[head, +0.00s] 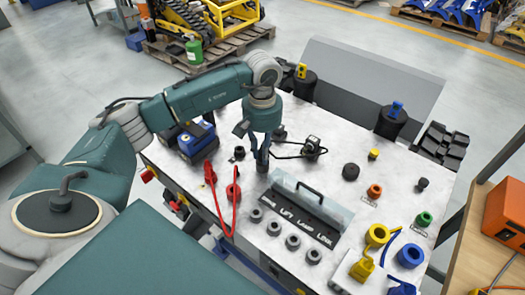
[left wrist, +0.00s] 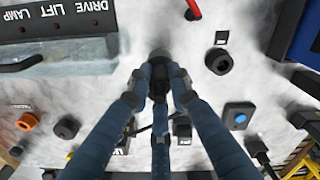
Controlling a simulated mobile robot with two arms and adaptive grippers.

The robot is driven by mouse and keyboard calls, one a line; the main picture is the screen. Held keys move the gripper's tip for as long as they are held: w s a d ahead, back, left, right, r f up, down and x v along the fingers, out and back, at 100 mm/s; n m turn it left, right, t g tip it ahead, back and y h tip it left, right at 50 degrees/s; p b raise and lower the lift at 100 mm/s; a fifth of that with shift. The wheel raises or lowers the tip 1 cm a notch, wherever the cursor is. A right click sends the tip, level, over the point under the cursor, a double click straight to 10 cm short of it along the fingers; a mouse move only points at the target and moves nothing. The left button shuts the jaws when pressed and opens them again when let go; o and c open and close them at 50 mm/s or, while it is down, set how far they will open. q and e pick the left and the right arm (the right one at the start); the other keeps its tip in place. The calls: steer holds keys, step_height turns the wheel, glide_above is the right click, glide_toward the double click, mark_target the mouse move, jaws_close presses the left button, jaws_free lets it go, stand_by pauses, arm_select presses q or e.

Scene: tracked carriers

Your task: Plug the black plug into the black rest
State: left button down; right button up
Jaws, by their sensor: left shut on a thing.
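My left gripper (head: 262,168) points down over the middle of the control table, behind the left end of the labelled panel. In the left wrist view its fingers (left wrist: 158,88) are shut on the black plug (left wrist: 158,80). A dark round end (left wrist: 160,56) shows just past the fingertips; I cannot tell whether it is the plug's end or a socket beneath. A black round socket (left wrist: 218,61) lies right of the fingers in that view, and left of the gripper in the head view (head: 240,153). Another black round piece (head: 350,171) stands further right. Which is the black rest is unclear.
The panel with a handle (head: 310,200) is close in front of the gripper. A red cable (head: 217,205) loops at the left. A black device (head: 312,148) with a cable stands to the right. Orange (head: 374,190), green (head: 424,219) and yellow (head: 377,234) connectors are further right.

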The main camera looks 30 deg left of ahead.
arm_select(q)
steer(key=shift+f, duration=0.35)
steer(key=c, duration=1.5)
jaws_free()
steer(key=shift+r, duration=0.15)
step_height(320, 180, up, 12)
steer(key=shift+f, duration=0.1)
